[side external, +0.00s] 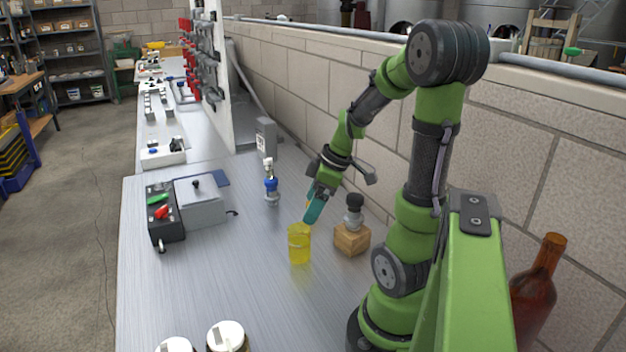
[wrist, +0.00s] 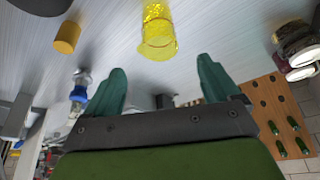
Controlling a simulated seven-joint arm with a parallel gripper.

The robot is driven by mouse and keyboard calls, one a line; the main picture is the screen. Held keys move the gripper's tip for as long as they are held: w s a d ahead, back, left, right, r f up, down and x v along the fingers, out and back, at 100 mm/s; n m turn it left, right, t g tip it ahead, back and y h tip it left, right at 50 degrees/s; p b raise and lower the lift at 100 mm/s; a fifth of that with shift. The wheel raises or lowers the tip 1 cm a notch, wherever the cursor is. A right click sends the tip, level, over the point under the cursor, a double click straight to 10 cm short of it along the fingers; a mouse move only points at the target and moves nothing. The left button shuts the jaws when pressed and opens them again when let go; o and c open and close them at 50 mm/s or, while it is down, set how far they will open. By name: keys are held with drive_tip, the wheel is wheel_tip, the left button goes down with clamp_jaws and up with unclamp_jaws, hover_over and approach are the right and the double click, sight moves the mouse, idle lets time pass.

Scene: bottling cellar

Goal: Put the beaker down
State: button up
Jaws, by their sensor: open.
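The beaker is yellow and see-through and stands upright on the metal bench (side external: 215,285) in the side view (side external: 299,246). It also shows at the top middle of the wrist view (wrist: 158,32). My gripper (side external: 312,212) hangs just above the beaker's rim, tilted downward, in the side view. In the wrist view its two green fingers are spread apart (wrist: 162,84) with nothing between them. The beaker lies beyond the fingertips there, and a gap shows between it and both fingers.
A wooden block (side external: 352,240) with a dark-topped fitting stands right of the beaker. A blue-banded fitting (side external: 271,186) stands behind it. A grey box (side external: 200,203) and black switch box (side external: 163,212) are at left. White-lidded jars (side external: 227,337) stand in front. Bench left of the beaker is clear.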

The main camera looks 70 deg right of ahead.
drive_tip(key=a+r+m+t, duration=0.1)
drive_tip(key=a+r+m, duration=0.2)
drive_tip(key=a, duration=0.8)
drive_tip(key=w+a+r+m+t, duration=0.1)
drive_tip(key=a+r+m, duration=0.3)
drive_tip(key=a+r, duration=0.3)
drive_tip(key=a, duration=0.4)
drive_tip(key=shift+w+a+r+t+y, duration=0.25)
drive_tip(key=shift+a+t+y, duration=0.05)
drive_tip(key=shift+t+y, duration=0.1)
